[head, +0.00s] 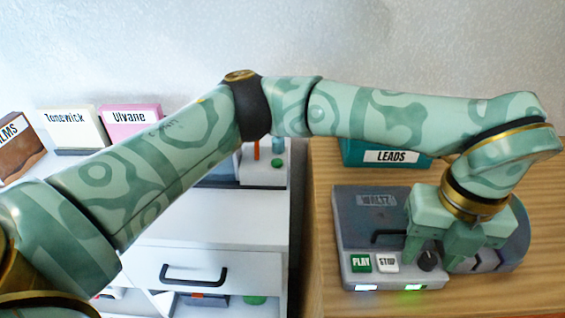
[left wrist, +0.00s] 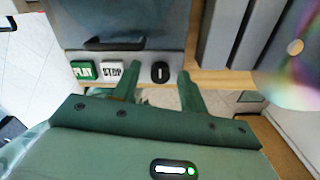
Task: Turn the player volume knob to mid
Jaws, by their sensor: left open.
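The player (head: 350,225) is a grey unit with a label reading WALTZ, standing on a wooden top. Its black round knob (head: 428,261) is at the front right, beside the STOP button (head: 387,261) and the green PLAY button (head: 361,262). In the left wrist view the knob (left wrist: 160,72) shows a pale mark line, roughly upright in that picture. My left gripper (head: 432,258) is open, its green fingers spread on either side of the knob. In the left wrist view the fingertips (left wrist: 157,77) flank the knob with gaps; contact is not visible. My right gripper is not in view.
A teal box labelled LEADS (head: 390,157) stands behind the player. A rounded grey holder (head: 515,240) is close to the right of the gripper. A shiny disc (left wrist: 292,50) shows at right in the wrist view.

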